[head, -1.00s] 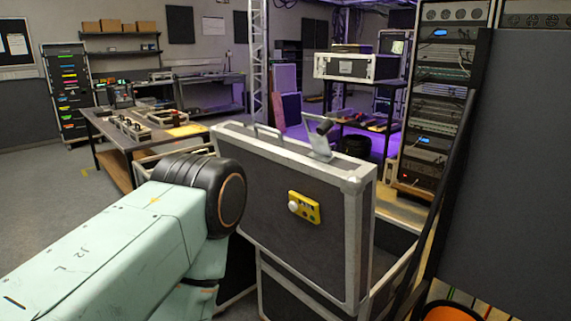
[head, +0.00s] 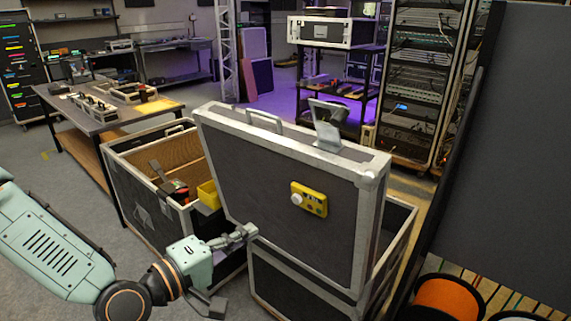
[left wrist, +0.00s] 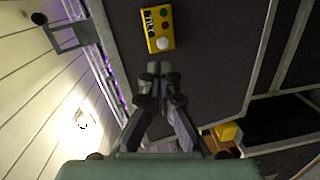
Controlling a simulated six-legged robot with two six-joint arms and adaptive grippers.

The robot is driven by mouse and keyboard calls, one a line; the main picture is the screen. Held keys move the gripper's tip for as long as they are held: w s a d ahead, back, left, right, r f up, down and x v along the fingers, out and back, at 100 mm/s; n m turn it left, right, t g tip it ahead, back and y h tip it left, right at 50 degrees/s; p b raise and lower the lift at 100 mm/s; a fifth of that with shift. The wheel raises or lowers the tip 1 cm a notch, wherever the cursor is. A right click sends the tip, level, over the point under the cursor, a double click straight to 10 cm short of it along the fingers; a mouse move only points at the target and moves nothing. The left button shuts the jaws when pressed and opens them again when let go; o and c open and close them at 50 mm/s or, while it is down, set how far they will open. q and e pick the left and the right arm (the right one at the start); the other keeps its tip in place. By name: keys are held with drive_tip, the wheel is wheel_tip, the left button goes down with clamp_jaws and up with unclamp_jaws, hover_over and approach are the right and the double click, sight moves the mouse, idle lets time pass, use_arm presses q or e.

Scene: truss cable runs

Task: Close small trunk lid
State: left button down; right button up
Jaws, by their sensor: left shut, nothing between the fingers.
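The small trunk's lid (head: 285,180) stands raised, nearly upright, above the trunk's lower body (head: 300,292) in the head view. It is a dark panel with pale metal edging, a handle and latch on its top edge, and a yellow box with a white knob (head: 309,199) on its face. My left gripper (head: 248,231) is shut and empty at the lid's lower left edge; I cannot tell whether it touches. In the left wrist view the gripper (left wrist: 160,70) points at the dark lid face (left wrist: 205,75), just below the yellow box (left wrist: 158,27). My right gripper is not in view.
An open case (head: 150,190) with tools and a yellow bin stands left of the trunk. A workbench (head: 90,115) is behind it. A dark panel (head: 510,150) blocks the right side, with an orange spool (head: 445,297) below it. Grey floor is free at left.

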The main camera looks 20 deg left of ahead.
use_arm(q)
wheel_tip(320, 180, up, 6)
drive_tip(key=a+n+t, duration=0.2)
drive_tip(key=t, duration=0.1)
drive_tip(key=b, duration=0.4)
approach(296, 153)
drive_tip(key=shift+f+x, duration=0.25)
drive_tip(key=shift+x, duration=1.25)
drive_tip(key=x, duration=0.3)
drive_tip(key=shift+w+d+r+b, duration=0.1)
drive_tip(key=shift+d+r+b, duration=0.2)
drive_tip(key=shift+r, duration=0.05)
drive_tip(key=shift+w+a, duration=0.15)
drive_tip(key=shift+w, duration=0.05)
